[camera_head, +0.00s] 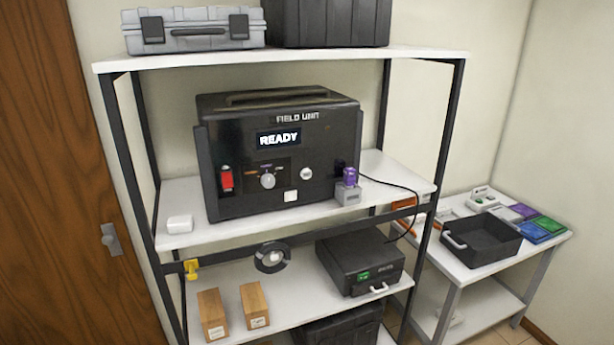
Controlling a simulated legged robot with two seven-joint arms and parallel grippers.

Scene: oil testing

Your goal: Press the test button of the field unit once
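The field unit (283,155) is a large black box on the middle shelf, with a lit display (279,138) reading READY. Its front has a red switch (226,179) at the left, a pale knob (267,181) in the middle and a round white button (306,173) to the right of the knob. The button's marking is too small to read. A small white square (290,196) sits below the button. Neither of my grippers is in view, and nothing blocks the unit's front.
On the middle shelf (385,170), a purple-topped item in a grey holder (347,194) stands at the unit's right front and a white block (179,224) at its left. A black cable (400,188) hangs at the right. A side table holds a black tray (482,241).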

